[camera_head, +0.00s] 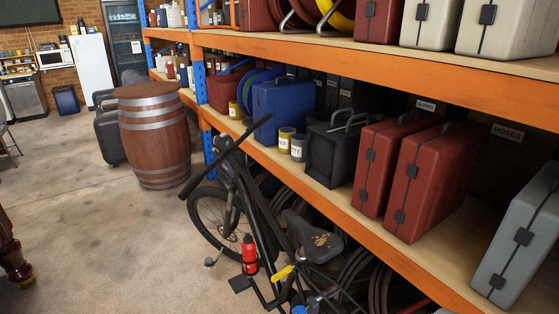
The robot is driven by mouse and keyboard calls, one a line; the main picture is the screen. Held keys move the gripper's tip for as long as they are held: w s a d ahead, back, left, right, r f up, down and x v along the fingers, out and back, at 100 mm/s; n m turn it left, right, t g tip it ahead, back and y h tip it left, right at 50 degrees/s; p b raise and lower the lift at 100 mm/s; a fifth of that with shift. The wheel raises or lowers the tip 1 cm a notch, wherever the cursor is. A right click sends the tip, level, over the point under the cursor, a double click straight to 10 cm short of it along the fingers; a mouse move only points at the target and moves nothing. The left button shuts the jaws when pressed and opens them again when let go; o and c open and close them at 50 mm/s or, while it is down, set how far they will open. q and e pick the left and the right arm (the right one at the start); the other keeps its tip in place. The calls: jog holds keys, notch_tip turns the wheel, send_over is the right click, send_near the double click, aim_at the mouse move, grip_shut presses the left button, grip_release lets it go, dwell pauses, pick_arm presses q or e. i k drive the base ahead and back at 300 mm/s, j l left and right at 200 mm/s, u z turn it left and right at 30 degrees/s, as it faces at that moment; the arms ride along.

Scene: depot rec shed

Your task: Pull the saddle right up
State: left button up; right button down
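A black bicycle (263,222) leans along the front of the orange shelving in the head view. Its saddle (312,238) is dark and worn, with pale patches on top. It sits low, close to the frame. A yellow part (283,273) shows on the bicycle just left of and below the saddle; I cannot tell whether it is a lever. A red bottle (249,254) is on the frame. The rear of the bicycle is partly cut off by the lower picture edge. Neither of my grippers is in view.
A wooden barrel (152,135) stands beyond the bicycle.

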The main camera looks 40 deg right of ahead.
aim_at(319, 246)
jog(key=z, duration=1.65)
